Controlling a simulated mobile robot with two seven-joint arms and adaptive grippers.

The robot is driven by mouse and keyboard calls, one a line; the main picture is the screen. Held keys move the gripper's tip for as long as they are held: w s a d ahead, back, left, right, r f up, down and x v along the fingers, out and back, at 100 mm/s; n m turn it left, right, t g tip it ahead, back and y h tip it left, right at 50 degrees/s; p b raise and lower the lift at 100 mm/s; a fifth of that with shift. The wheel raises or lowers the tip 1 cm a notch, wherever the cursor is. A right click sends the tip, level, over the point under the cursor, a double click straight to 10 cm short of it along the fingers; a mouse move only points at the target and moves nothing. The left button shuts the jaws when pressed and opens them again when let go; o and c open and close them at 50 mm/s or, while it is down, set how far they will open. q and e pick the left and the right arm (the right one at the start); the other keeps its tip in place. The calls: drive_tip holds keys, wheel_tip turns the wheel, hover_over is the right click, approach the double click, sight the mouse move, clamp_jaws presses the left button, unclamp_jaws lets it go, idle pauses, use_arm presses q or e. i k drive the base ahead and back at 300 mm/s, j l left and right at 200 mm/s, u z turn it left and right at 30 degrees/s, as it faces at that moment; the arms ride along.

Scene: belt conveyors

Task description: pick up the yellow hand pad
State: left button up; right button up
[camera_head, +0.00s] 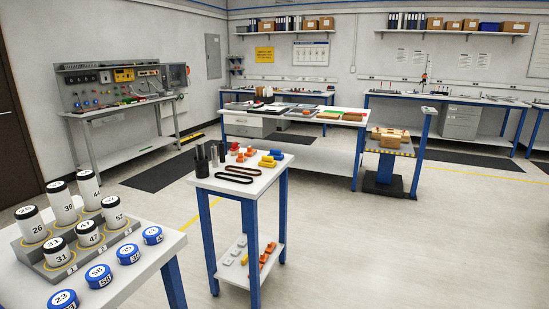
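Neither of my grippers is in view.
Black belts (234,178), orange parts and dark cylinders (201,160) share the small table. Grey and orange parts lie on its lower shelf (241,281). A table at the front left holds numbered white canisters (62,203) and blue-lidded ones (99,276). Floor (370,255) at right is clear.

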sight(268, 161)
drive_tip(key=z, duration=2.1)
drive_tip(key=u, duration=2.15)
drive_tip(key=i+l+u, duration=0.15)
drive_tip(key=i, duration=0.35)
drive_tip(key=i+l+u, duration=0.2)
drive_tip(key=i, duration=0.3)
drive_tip(key=i+l+u, duration=0.15)
drive_tip(key=i+l, duration=0.3)
